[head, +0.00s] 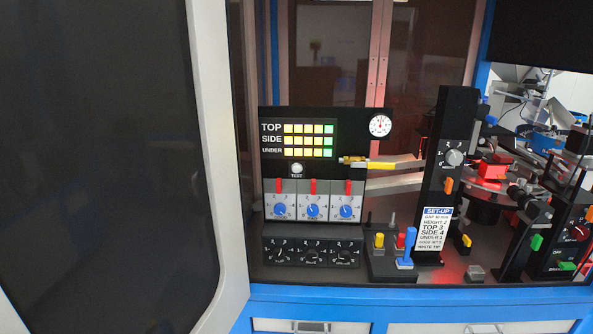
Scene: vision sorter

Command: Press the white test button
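The white test button (297,168) is a small round knob on the black control panel (350,125). It sits just above the label "TEST", below the rows of yellow and green lights (309,140) marked TOP, SIDE and UNDER. Whether it is pressed in cannot be told. My gripper is not in view, and nothing covers the button.
Below the button are blue dials with red levers (313,187) and a row of black dials (313,253). Coloured knobs stand on a block (385,265) to the right, beside a post with a set-up card (436,229). An open door (215,150) stands at left.

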